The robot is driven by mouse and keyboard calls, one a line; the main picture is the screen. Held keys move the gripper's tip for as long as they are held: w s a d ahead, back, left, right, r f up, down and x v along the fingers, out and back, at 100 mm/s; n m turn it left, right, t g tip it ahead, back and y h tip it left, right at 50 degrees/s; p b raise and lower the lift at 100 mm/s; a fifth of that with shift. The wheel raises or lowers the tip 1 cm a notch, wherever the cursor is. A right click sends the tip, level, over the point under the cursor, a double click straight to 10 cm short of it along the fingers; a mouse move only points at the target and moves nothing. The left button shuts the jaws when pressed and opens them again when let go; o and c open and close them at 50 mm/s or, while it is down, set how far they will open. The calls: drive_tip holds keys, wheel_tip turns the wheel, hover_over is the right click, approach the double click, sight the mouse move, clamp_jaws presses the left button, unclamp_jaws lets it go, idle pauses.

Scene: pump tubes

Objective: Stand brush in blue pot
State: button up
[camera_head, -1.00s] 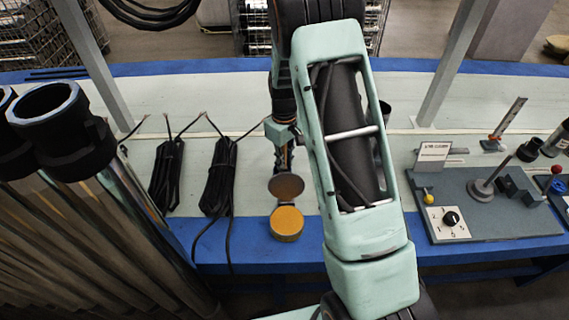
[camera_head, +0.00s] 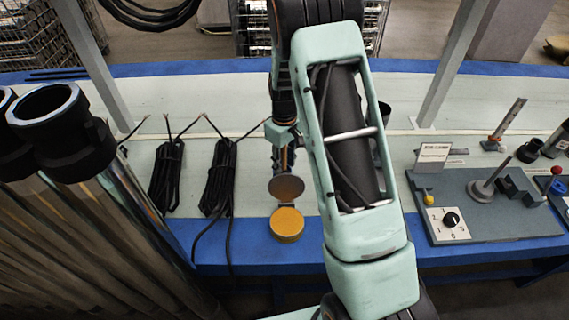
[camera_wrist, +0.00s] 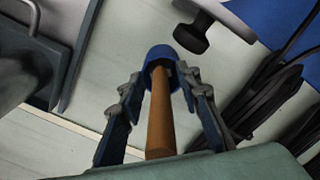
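In the wrist view, a brown wooden rod, which looks like the brush handle (camera_wrist: 160,125), runs from near my palm to a blue round pot (camera_wrist: 160,54). Its far end is inside the pot's rim. How deep it sits, and the bristles, are hidden. My gripper (camera_wrist: 163,80) has one finger on each side of the handle, with a gap on both sides. The fingertips are near the pot's rim; I cannot tell if they touch it.
An orange-topped round tin (camera_head: 287,224) and a brown disc (camera_head: 286,187) are at the table's front. Black cable bundles (camera_head: 217,178) lie left of them. A grey board with a knob (camera_head: 480,210) is at right. Tall metal tubes (camera_head: 110,220) crowd the left front.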

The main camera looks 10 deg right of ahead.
wheel_tip(320, 180, up, 12)
drive_tip(key=shift+f+p, duration=0.2)
drive_tip(key=shift+p, duration=0.25)
